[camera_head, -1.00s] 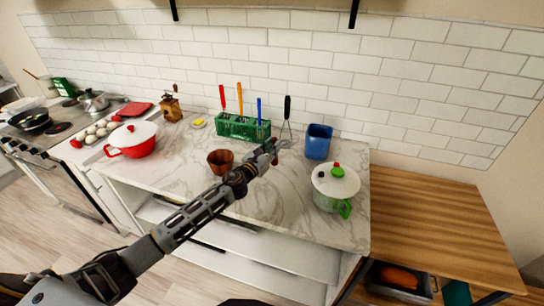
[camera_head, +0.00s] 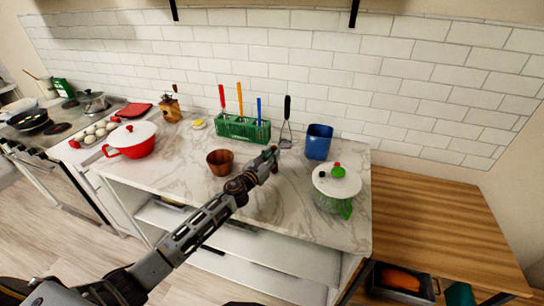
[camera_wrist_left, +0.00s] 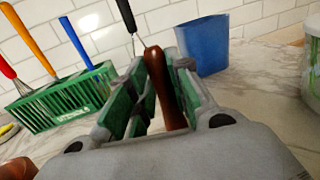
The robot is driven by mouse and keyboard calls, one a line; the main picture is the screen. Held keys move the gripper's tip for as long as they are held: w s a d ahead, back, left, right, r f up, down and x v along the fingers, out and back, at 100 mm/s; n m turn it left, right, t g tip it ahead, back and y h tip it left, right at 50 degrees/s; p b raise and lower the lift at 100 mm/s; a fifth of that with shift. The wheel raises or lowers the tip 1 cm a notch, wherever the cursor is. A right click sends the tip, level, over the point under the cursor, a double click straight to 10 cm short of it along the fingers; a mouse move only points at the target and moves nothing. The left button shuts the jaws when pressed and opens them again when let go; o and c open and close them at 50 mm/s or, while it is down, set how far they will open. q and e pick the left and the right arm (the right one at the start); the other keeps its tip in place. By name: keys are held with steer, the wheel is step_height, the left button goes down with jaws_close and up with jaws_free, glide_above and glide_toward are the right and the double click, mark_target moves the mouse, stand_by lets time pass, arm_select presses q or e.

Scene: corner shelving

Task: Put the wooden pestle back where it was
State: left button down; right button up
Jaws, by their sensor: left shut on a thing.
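The wooden pestle (camera_wrist_left: 165,88) is a dark reddish-brown rod with a rounded top. In the left wrist view it stands slightly tilted between the green-padded fingers of my left gripper (camera_wrist_left: 150,85), which is shut on it. In the head view my left gripper (camera_head: 268,160) is over the marble counter, right of a brown wooden cup (camera_head: 220,162) and apart from it. The pestle's lower end is hidden by the gripper. A brown edge, probably that cup (camera_wrist_left: 16,169), shows at the wrist view's lower left. My right gripper is not in view.
A green rack (camera_head: 243,128) with colored-handled utensils stands behind the gripper, and a blue container (camera_head: 318,142) behind right. A lidded white-green pot (camera_head: 336,186) is at right, a red pot (camera_head: 131,139) at left. The marble counter (camera_head: 180,170) is clear left of the cup.

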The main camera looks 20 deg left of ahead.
arm_select(q)
steer(key=shift+f, duration=0.1)
steer(key=c, duration=1.3)
jaws_free()
steer(key=b+v, duration=0.1)
steer(key=v, duration=1.1)
steer(key=shift+b, duration=0.4)
